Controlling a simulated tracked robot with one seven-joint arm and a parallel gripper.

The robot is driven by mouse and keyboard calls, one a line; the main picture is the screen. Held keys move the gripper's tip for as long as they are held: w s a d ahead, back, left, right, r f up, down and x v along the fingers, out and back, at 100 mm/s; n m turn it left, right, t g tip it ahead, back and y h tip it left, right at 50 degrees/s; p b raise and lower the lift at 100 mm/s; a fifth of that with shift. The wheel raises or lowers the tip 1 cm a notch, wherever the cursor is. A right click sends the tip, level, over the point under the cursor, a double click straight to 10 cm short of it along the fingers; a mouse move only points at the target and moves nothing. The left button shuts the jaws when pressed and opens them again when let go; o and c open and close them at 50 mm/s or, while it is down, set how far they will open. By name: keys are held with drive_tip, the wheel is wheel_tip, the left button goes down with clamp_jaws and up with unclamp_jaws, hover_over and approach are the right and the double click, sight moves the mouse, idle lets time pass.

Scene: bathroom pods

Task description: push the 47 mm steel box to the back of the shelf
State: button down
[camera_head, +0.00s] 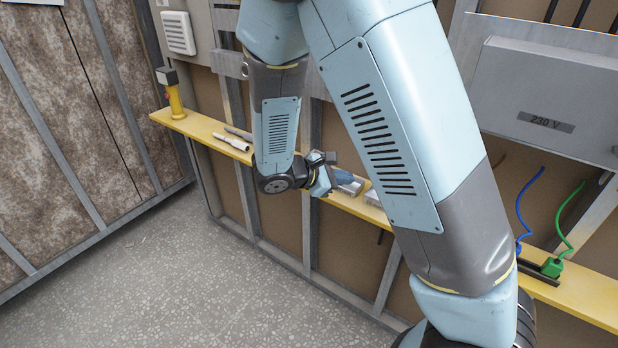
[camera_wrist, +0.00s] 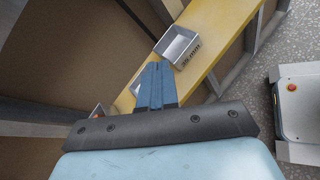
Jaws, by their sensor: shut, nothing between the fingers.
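An open-topped steel box (camera_wrist: 176,46) sits on the yellow shelf (camera_wrist: 218,27) just beyond my fingertips in the wrist view; a small "mm" label beside it is too small to read surely. A second steel box (camera_wrist: 136,86) is partly hidden behind my fingers. In the head view one box (camera_head: 351,187) is beside my fingers and another (camera_head: 372,198) lies to its right. I cannot tell which is the 47 mm one. My gripper (camera_wrist: 158,67) is shut and empty, low over the shelf; it also shows in the head view (camera_head: 343,178). Contact with a box is unclear.
White tubes (camera_head: 231,144), a dark rod (camera_head: 238,132) and a yellow upright tool (camera_head: 174,94) are on the shelf's left part. A grey 230 V cabinet (camera_head: 545,95) hangs at right, above blue and green (camera_head: 568,228) cables.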

drive_tip(key=w+a+f+n+t+y, duration=0.2)
drive_tip(key=a+f+n+t, duration=0.8)
drive_tip(key=a+n, duration=0.3)
drive_tip(key=shift+m, duration=0.7)
drive_tip(key=x, duration=1.3)
drive_tip(key=shift+w+a, duration=0.2)
drive_tip(key=shift+a, duration=0.25)
drive_tip(key=shift+w+a+y, duration=0.1)
drive_tip(key=shift+y, duration=0.2)
